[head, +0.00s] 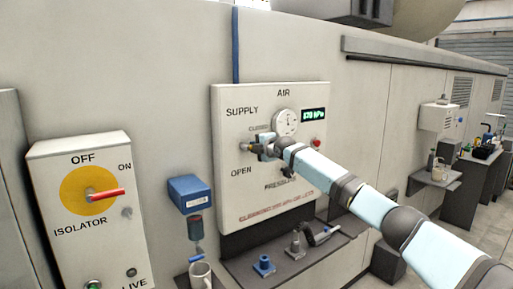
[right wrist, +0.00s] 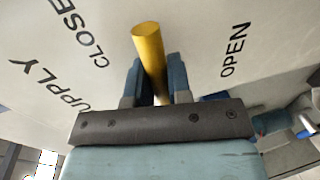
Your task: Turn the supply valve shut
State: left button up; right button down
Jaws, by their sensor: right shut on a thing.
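The white air panel (head: 230,180) hangs on the wall in the head view, with SUPPLY, CLOSED and OPEN lettering at its left side. My right gripper (head: 255,148) reaches the supply valve there and hides most of it. In the right wrist view the valve's yellow lever (right wrist: 148,45) stands between the two dark blue fingers of the right gripper (right wrist: 155,80), which are shut on it. The lever lies between the CLOSED and OPEN words. My left gripper is not in view.
A round gauge (head: 286,122) and a green-digit display (head: 314,114) sit on the panel's upper right. A grey isolator box (head: 85,210) with a red handle (head: 106,195) is at left. A shelf (head: 245,262) juts out below the panel.

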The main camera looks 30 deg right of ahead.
jog(key=shift+r, duration=0.1)
dwell(0.3)
jog(key=c, duration=1.1)
grip_release()
jog(key=shift+s, duration=0.3)
jog(key=b+v, duration=0.3)
jog(key=v, duration=1)
jog(key=shift+s+r, duration=0.1)
